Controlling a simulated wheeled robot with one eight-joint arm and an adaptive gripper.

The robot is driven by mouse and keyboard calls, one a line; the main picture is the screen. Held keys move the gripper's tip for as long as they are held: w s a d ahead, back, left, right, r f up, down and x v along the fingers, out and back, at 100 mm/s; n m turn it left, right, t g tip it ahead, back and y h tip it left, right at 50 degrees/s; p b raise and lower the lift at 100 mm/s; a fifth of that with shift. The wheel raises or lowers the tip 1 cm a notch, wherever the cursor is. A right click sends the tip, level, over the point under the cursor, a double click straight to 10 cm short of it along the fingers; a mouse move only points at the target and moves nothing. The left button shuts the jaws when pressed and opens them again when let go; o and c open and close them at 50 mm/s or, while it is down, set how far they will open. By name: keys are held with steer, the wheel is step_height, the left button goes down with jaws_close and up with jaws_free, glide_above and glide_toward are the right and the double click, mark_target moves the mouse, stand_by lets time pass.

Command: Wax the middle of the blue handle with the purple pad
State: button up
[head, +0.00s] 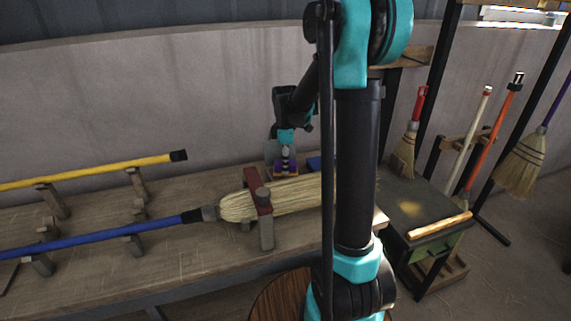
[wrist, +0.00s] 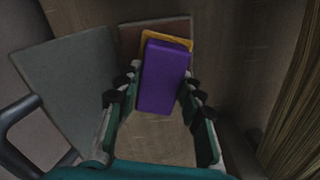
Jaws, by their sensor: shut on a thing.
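The blue handle (head: 110,234) lies level on wooden rests at the front of the bench, with straw bristles (head: 290,197) at its right end. The purple pad (wrist: 165,76) is between the fingers of my gripper (wrist: 160,100) in the wrist view. My gripper (head: 286,164) is shut on the pad, behind the straw head and well to the right of the handle's middle. A yellow-orange edge shows behind the pad. In the head view only a small purple patch of the pad shows, and my arm hides part of the straw.
A yellow handle (head: 95,172) lies behind the blue one. A red-topped clamp (head: 259,190) stands around the straw. A blue item (head: 315,163) lies right of my gripper. A grey panel (wrist: 68,85) stands beside it. Several brooms hang at the right.

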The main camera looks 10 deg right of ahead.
steer(key=shift+r, duration=3.45)
